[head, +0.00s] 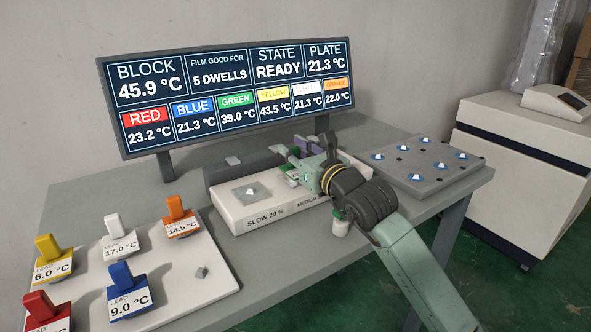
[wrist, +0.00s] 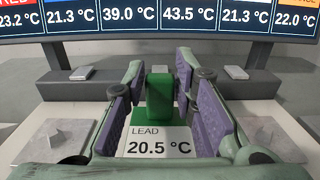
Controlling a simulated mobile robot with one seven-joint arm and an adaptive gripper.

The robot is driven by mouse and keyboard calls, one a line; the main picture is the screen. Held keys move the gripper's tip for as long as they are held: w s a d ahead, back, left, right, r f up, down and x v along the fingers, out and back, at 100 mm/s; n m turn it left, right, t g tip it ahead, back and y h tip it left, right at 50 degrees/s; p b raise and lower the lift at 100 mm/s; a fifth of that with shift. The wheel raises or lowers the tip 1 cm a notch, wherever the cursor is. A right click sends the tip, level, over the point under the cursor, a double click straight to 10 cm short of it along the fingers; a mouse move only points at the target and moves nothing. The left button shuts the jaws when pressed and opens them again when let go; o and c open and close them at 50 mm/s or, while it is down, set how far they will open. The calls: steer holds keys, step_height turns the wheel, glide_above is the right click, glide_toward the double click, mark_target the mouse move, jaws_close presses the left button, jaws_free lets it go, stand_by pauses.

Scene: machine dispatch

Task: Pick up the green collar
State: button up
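The green collar (wrist: 160,97) stands upright in the middle of the wrist view, its white front label reading LEAD 20.5 °C. My gripper (wrist: 163,85) is open, with one purple-padded finger on each side of the collar's upright grip. Narrow gaps show between the pads and the grip. In the head view my gripper (head: 307,155) is over the white station block (head: 257,218), and the arm hides most of the collar there.
The block's SLOW 20 % pad (head: 240,195) is left of my gripper. A display (head: 230,84) stands close behind. A white board (head: 190,265) at front left holds orange, white, yellow, blue and red collars. A grey plate (head: 425,180) with several small pieces lies right.

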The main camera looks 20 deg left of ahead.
jaws_close()
steer(key=shift+r, duration=0.15)
